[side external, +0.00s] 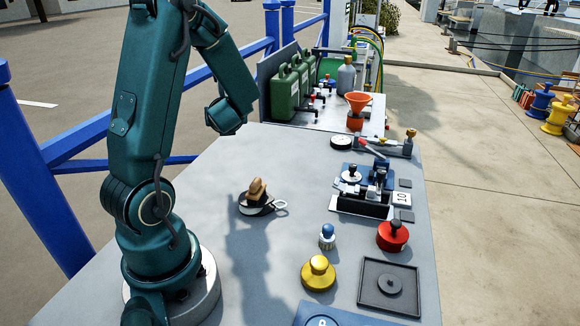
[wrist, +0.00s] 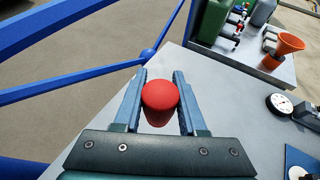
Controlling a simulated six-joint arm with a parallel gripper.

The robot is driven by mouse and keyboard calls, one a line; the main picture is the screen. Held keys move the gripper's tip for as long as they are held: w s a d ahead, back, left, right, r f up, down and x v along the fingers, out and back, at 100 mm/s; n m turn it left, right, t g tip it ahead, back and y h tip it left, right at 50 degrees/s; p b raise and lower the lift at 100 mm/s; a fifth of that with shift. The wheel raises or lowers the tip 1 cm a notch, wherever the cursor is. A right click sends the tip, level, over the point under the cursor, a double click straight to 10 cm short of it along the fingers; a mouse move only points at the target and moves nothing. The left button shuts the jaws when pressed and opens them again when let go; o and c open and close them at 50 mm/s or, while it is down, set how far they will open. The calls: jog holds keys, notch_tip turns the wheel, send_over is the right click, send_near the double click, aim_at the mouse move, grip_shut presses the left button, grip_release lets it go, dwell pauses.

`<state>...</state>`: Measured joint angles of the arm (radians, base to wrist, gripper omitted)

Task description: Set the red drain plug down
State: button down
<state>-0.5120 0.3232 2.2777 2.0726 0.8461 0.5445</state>
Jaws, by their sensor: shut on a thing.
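The red drain plug (wrist: 159,101) shows in the wrist view as a rounded red cylinder between the two blue-grey fingers of my gripper (wrist: 160,106). My gripper is shut on it. Behind the plug in this view lies the grey tabletop (wrist: 215,98), close to its edge. I cannot tell how high the plug is above it. In the side external view my arm reaches up and bends down over the far left part of the table (side external: 215,170). The fingers and the held plug cannot be made out there.
A yellow knob (side external: 318,274), a red round piece with a dark knob (side external: 392,237) and a dark square tray (side external: 372,291) stand at front right. An orange funnel (side external: 357,103) and green cans (side external: 287,92) stand behind. The table's left side is clear.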

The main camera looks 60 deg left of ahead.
jog(key=s+a+f+n+g, duration=0.1)
jog(key=s+a+n+g, duration=0.1)
jog(key=s+n+g, duration=0.35)
jog(key=g, duration=0.1)
send_over(251, 166)
notch_tip(251, 166, down, 8)
jog(key=shift+r, duration=0.1)
jog(key=shift+f, duration=1.95)
jog(key=shift+f, duration=0.15)
jog(key=shift+c, duration=2.4)
grip_release()
